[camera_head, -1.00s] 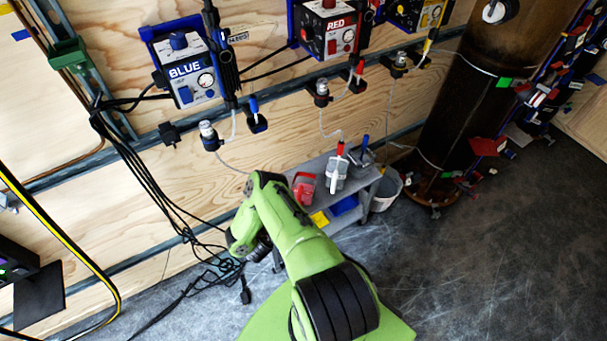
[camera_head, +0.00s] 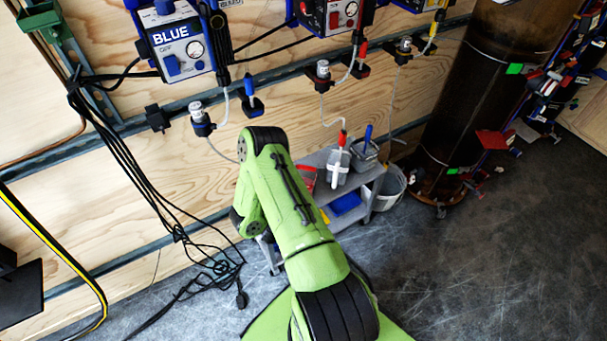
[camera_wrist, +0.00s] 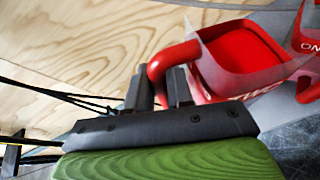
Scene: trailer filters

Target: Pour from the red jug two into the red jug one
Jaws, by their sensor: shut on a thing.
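My gripper (camera_wrist: 160,90) is shut on the handle of a red jug in the wrist view. This is red jug two (camera_wrist: 240,55), an open red container with partly readable white lettering on its side. Its inside looks plain red, and I cannot tell what it holds. Red jug one (camera_wrist: 308,35), with the letters "ON" showing, is cut off at the right edge, just beside jug two. In the head view my green arm hides the gripper. A bit of red jug (camera_head: 308,177) shows beside the arm on the cart; I cannot tell which jug it is.
The grey cart (camera_head: 345,222) carries a pale jug with a red-topped tool (camera_head: 338,166), another with a blue-topped tool (camera_head: 364,151), and a blue bin (camera_head: 344,205) below. A grey bucket (camera_head: 390,187) stands right of it. Loose black cables (camera_head: 205,262) lie left. Floor is clear on the right.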

